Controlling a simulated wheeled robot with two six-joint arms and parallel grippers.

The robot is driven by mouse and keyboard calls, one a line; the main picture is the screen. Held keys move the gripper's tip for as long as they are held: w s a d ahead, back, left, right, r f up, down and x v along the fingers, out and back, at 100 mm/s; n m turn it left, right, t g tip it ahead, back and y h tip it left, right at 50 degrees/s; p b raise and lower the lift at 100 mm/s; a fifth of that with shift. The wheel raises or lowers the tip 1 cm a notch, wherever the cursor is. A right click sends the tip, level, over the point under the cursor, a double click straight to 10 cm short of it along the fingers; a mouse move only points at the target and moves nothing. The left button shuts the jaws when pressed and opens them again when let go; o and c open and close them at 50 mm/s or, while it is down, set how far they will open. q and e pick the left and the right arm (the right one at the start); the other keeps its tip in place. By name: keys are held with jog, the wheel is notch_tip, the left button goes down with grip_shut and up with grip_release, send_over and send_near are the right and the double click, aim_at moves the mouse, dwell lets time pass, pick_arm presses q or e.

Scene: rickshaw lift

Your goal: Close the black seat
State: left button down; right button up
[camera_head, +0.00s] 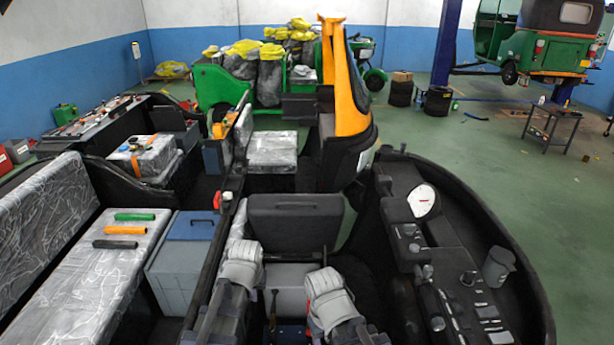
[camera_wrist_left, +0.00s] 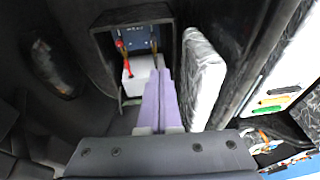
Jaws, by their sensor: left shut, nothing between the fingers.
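The black seat (camera_head: 295,224) stands tipped up at the middle of the head view, behind my two forearms. My left gripper (camera_wrist_left: 161,72) shows there as two lavender fingers pressed together, empty. They point over an open compartment (camera_wrist_left: 176,40) with a blue floor, and I cannot tell whether they touch anything. In the head view my forearms hide the left fingertips. My right arm is near the lower middle, but its fingers cannot be made out.
A plastic-wrapped cushion (camera_wrist_left: 202,75) stands close beside my left fingers. A grey bin with a blue lid (camera_head: 192,226) is left of my arms, and a dashboard (camera_head: 440,250) is on the right. Green floor is free further right.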

pick_arm(q)
jog(key=w+d+r+t+p, duration=0.3)
jog(key=w+r, duration=0.5)
jog(key=w, duration=0.6)
jog(key=t, duration=0.6)
send_near(307, 203)
jog(key=w+r, duration=0.3)
jog(key=r, duration=0.2)
pick_arm(e)
notch_tip(307, 203, up, 6)
pick_arm(q)
jog(key=shift+h, duration=0.4)
jog(key=b+x, duration=0.1)
jog(key=x, duration=0.2)
jog(key=b+x, duration=0.2)
jog(key=x, duration=0.2)
jog(key=b+x, duration=0.2)
jog(key=x, duration=0.1)
jog(key=shift+w+a+f, duration=0.25)
jog(key=shift+a+f, duration=0.05)
jog(key=shift+f, duration=0.1)
jog(key=s+f+b, duration=0.2)
jog(key=s, duration=0.1)
jog(key=shift+s, duration=0.3)
pick_arm(e)
notch_tip(307, 203, down, 8)
